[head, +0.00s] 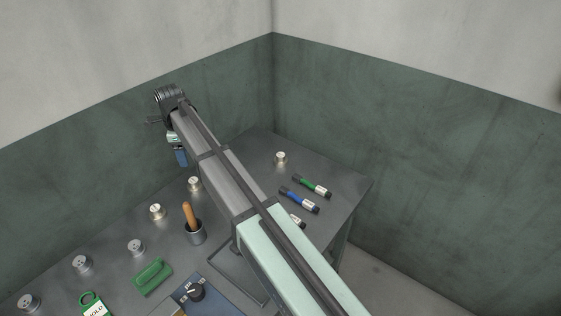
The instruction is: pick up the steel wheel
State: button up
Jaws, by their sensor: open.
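Several small round metal pieces stand on the dark table, too small for me to tell which is the steel wheel. Three look grey and steel-like: one at the near left corner (28,302), one beside it (82,262) and one farther right (136,247). Three look warmer and paler: one left of the tool cup (157,211), one behind it (194,183) and one at the back (280,157). My gripper (181,158) hangs under the wrist at upper left, open, apart from these pieces. Its fingers are small and partly hidden by my arm.
Green (312,187) and blue (299,200) marked cylinders lie right of my arm. Walls close the back.

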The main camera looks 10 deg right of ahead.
jog(key=shift+o, duration=0.5)
notch_tip(320, 180, up, 2)
jog(key=m, duration=0.5)
send_over(281, 154)
jog(key=f, duration=0.7)
jog(key=shift+s+a, duration=0.15)
jog(key=shift+s, duration=0.05)
jog(key=shift+w+f, duration=0.15)
jog(key=shift+f, duration=3.1)
jog(key=c, duration=1.2)
jog(key=shift+c, duration=0.2)
